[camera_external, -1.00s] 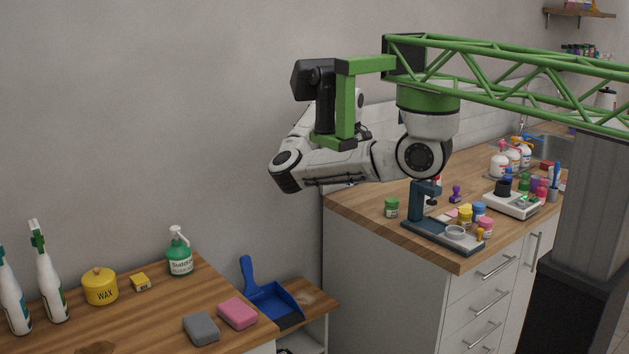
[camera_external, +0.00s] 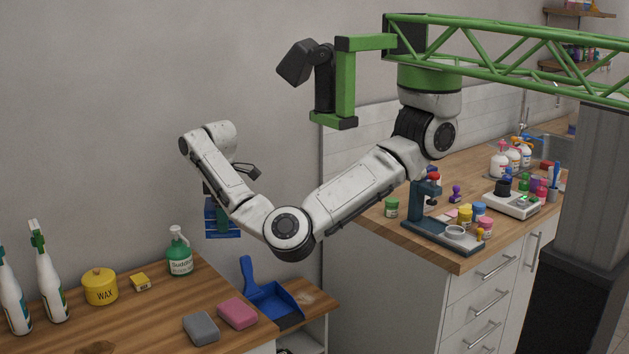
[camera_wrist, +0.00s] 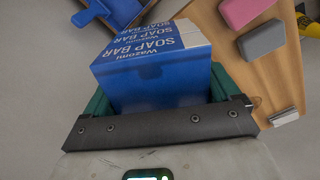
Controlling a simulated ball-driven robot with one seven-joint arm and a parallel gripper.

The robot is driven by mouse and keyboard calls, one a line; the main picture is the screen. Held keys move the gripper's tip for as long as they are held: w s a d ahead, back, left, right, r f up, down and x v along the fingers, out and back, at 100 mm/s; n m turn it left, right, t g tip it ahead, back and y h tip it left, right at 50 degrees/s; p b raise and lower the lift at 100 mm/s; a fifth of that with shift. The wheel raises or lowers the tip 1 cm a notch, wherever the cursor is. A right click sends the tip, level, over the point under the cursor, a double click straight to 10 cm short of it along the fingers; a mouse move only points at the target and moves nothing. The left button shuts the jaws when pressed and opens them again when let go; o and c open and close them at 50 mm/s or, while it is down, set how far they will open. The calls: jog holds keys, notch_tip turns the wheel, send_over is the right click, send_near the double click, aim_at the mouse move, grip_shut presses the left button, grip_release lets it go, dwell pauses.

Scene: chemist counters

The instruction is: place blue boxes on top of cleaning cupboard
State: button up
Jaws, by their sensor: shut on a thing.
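My gripper (camera_wrist: 160,92) is shut on blue soap boxes (camera_wrist: 155,80) printed "SOAP BAR". The printing repeats in rows, but I cannot tell how many boxes there are. In the external view the blue boxes (camera_external: 224,222) hang in the air in front of the wall, above and right of the green-topped spray bottle, with my gripper (camera_external: 212,198) partly hidden behind my arm. The cleaning cupboard's wooden top (camera_external: 150,325) is at lower left, with cleaning goods on it. The boxes are apart from it.
On the cupboard top are a green bottle (camera_external: 180,255), a yellow wax tin (camera_external: 100,287), white spray bottles (camera_external: 50,285), a pink sponge (camera_external: 237,313) and a grey sponge (camera_external: 201,329). A blue dustpan (camera_external: 272,300) lies on a lower shelf. A cluttered counter (camera_external: 350,203) stands right.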

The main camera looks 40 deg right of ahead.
jog(key=s+a+f+n+p, duration=0.1)
jog(key=s+a+n, duration=0.2)
jog(key=s+a, duration=0.7)
jog(key=s+a+f+n+p, duration=0.1)
jog(key=s+a+n, duration=0.2)
jog(key=s+a, duration=0.7)
jog(key=w+a+f+b, duration=0.1)
jog(key=w+a+f, duration=0.1)
jog(key=f, duration=0.1)
jog(key=w+a+f+b, duration=0.1)
jog(key=w+a+f, duration=0.1)
jog(key=f, duration=0.1)
jog(key=w+a+f+b, duration=0.1)
jog(key=w+a+f, duration=0.1)
jog(key=f, duration=0.1)
jog(key=shift+a, duration=0.2)
jog(key=shift+w+a+f, duration=0.25)
jog(key=shift+f, duration=1.7)
jog(key=shift+f, duration=0.1)
jog(key=o, duration=0.9)
